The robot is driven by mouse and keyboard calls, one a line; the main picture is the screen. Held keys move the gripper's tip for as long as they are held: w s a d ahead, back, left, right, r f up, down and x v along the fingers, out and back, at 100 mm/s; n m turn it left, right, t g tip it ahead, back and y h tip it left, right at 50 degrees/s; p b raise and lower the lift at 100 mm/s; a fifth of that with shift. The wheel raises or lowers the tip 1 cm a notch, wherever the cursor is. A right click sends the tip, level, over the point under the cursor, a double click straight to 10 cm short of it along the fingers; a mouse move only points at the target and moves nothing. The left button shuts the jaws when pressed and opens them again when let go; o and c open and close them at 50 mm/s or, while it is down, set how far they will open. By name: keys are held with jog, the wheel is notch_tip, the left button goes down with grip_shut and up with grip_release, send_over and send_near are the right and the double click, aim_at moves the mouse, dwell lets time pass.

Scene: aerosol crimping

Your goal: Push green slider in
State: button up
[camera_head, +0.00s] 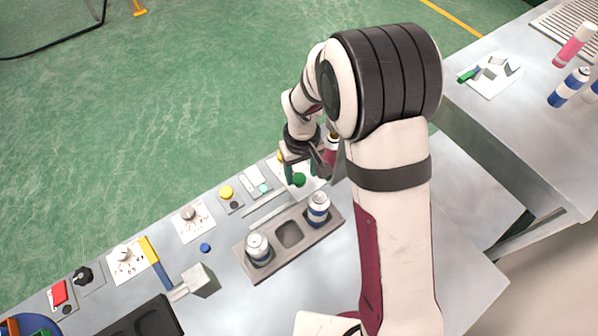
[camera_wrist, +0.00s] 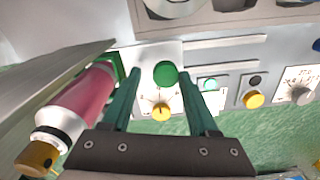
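A round green knob (camera_wrist: 165,73) stands on a white panel in the wrist view, between the ends of my fingers in the picture. It also shows in the head view (camera_head: 298,180). A green block (camera_wrist: 116,66), partly hidden, sits beside a red can (camera_wrist: 82,103) with a yellow top. Another green piece (camera_head: 468,74) lies on a white plate with grey brackets at the far right of the head view. I cannot tell for sure which is the slider. My gripper (camera_wrist: 160,74) is open, with nothing held; contact with the knob cannot be told.
The red can stands close by my left finger in the wrist view. A grey tray (camera_head: 287,262) holds two cans. A yellow button (camera_head: 226,192) and a white dial panel (camera_head: 190,221) line the table edge. A yellow-and-blue handled tool (camera_head: 155,262) lies further left.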

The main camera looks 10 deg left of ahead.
jog(key=shift+o, duration=0.2)
jog(key=shift+s+a+r, duration=0.1)
notch_tip(320, 180, up, 16)
jog(key=shift+f, duration=0.2)
dwell(0.3)
jog(key=s+d+r+m, duration=0.4)
jog(key=s+d+m, duration=0.1)
jog(key=s+d, duration=0.3)
jog(key=s+d+f+m+y, duration=0.1)
jog(key=s+d+m, duration=0.1)
jog(key=s, duration=0.5)
jog(key=s+d+f+m, duration=0.1)
jog(key=s+d+m, duration=0.1)
jog(key=s+m, duration=0.3)
jog(key=shift+s+d+f+y, duration=0.25)
jog(key=shift+s+d+y, duration=0.15)
jog(key=shift+s, duration=0.65)
